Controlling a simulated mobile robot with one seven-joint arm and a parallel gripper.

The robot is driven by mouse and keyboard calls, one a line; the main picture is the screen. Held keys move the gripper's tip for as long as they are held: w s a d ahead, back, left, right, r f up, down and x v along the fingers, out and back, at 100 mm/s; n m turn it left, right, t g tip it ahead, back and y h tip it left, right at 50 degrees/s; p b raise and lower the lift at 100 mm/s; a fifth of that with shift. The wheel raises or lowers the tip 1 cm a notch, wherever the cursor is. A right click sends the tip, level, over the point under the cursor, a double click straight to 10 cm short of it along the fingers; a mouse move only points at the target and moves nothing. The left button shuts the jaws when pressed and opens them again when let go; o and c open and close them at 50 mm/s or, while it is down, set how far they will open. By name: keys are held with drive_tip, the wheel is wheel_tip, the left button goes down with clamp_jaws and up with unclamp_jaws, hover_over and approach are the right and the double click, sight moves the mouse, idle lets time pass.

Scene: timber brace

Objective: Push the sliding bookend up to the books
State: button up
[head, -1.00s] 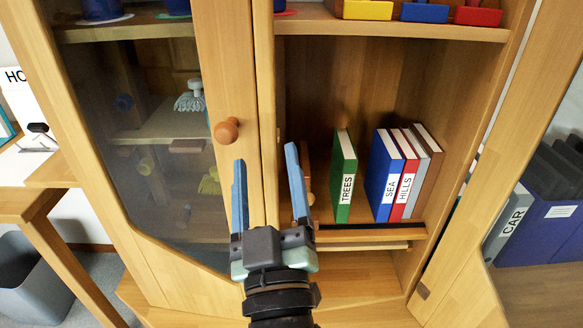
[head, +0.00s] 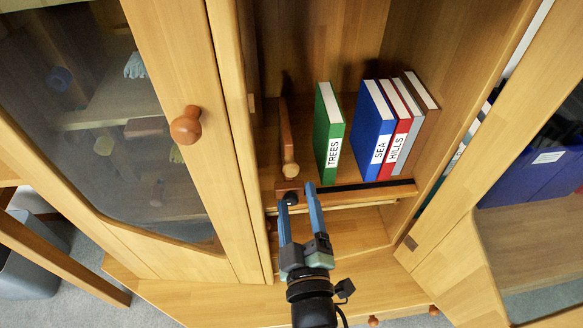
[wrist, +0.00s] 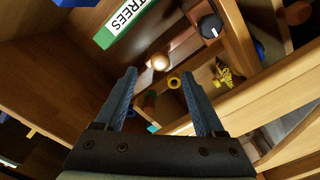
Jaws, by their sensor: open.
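The sliding bookend (head: 287,138) is an upright wooden panel with a round wooden knob at its front, at the left end of the shelf. The green TREES book (head: 328,130) stands to its right with a gap between. The blue SEA book (head: 372,130) and red HILLS book (head: 401,132) stand further right, past another gap. My gripper (head: 299,197) is open and empty, its fingers pointing up at the shelf's front edge below the bookend. In the wrist view a pale round knob (wrist: 159,62) shows beyond the fingertips, with the TREES book (wrist: 125,22) above.
A grey and a brown book (head: 423,105) stand against HILLS. A wooden rail (head: 345,195) runs along the shelf front, with a dark knob (head: 289,197) near its left end. A glass door with a wooden knob (head: 186,126) is at left. Another open door stands at right.

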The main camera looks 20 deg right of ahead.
sight(292, 175)
drive_tip(key=b+x, duration=0.1)
drive_tip(key=x, duration=0.7)
drive_tip(key=shift+f+b, duration=0.1)
drive_tip(key=shift+b, duration=0.25)
clamp_jaws()
idle(1.0)
